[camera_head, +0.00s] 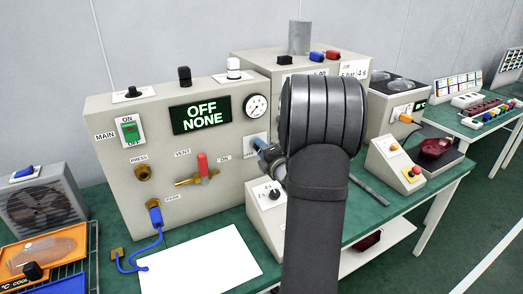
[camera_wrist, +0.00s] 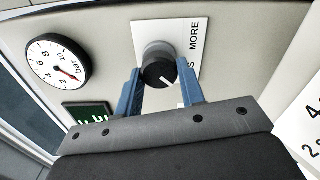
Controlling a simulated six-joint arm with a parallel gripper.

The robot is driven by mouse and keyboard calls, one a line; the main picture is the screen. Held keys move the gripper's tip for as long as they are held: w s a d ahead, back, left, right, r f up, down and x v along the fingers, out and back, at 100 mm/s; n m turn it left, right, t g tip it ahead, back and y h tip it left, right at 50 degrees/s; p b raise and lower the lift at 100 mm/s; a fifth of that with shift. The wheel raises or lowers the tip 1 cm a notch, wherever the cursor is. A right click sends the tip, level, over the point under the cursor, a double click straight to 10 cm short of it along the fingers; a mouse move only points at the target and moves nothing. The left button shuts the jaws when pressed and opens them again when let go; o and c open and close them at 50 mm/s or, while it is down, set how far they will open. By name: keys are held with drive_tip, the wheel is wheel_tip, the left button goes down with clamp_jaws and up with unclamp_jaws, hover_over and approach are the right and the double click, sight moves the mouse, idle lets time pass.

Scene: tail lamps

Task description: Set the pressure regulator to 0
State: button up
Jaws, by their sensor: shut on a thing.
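The pressure regulator knob (camera_wrist: 158,66) is a grey round knob with a dark face and a white pointer line towards the lower right. It sits on a white plate (camera_wrist: 190,28) marked MORE, with a partly hidden second word. My gripper (camera_wrist: 158,88) has its two blue fingers on either side of the knob, shut on it. In the head view my gripper (camera_head: 268,155) reaches the panel's right side and covers the knob. The bar gauge (camera_wrist: 57,62) has a red needle towards its lower right; its exact reading is unclear. The gauge also shows in the head view (camera_head: 256,107).
The grey panel (camera_head: 110,175) has a green display (camera_head: 200,115) reading OFF NONE, a green main switch (camera_head: 130,132), a red-handled vent valve (camera_head: 203,165) and a blue hose (camera_head: 155,215). A small sloped box (camera_head: 268,203) stands close below my gripper. White paper (camera_head: 200,262) lies in front.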

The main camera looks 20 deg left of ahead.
drive_tip(key=o, duration=1)
drive_tip(key=v, duration=1.7)
drive_tip(key=shift+s+d+r, duration=0.1)
drive_tip(key=shift+s+d, duration=0.05)
drive_tip(key=shift+d, duration=0.05)
drive_tip(key=x, duration=1.7)
drive_tip(key=shift+a, duration=0.2)
